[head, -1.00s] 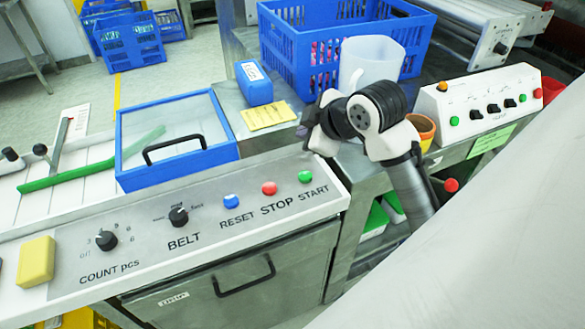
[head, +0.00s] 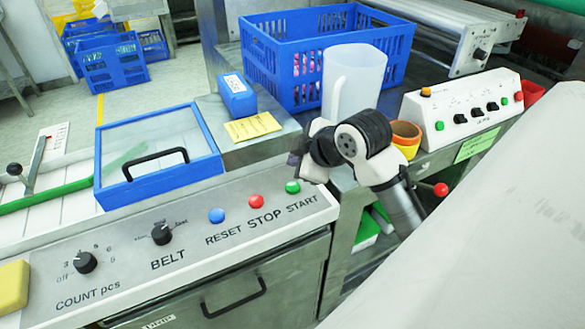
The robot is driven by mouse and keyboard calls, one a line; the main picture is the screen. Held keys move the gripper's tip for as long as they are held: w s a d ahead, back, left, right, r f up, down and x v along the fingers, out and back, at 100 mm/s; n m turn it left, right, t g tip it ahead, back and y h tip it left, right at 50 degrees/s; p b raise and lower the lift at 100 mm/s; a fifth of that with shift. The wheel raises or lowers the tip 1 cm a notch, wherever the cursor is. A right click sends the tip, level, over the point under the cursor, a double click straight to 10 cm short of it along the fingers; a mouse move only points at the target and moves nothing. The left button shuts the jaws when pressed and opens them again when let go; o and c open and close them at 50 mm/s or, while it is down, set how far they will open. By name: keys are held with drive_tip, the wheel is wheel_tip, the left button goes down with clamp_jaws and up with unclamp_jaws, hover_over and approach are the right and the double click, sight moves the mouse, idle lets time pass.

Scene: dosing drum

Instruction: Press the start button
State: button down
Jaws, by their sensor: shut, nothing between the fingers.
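The green start button (head: 292,187) sits at the right end of the sloped control panel (head: 110,262), above the label START. The red stop button (head: 256,201) and the blue reset button (head: 216,215) are to its left. My gripper (head: 297,160) shows just above and to the right of the green button in the picture, at the end of my black and white wrist. Its fingers are small, dark and partly hidden by the wrist. They look shut and empty. I cannot tell whether they touch anything; the button is fully visible.
Behind the panel are a blue-framed lid (head: 212,170) with a black handle, a blue box (head: 237,97) and a yellow note (head: 251,127). A white jug (head: 354,80) and a blue crate (head: 270,50) stand behind my wrist. A second control box (head: 462,112) is at right.

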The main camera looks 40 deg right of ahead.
sight(296, 189)
drive_tip(key=shift+f+b, duration=1.5)
drive_tip(key=shift+f, duration=0.85)
drive_tip(key=shift+f+b, duration=0.45)
drive_tip(key=shift+b, duration=0.1)
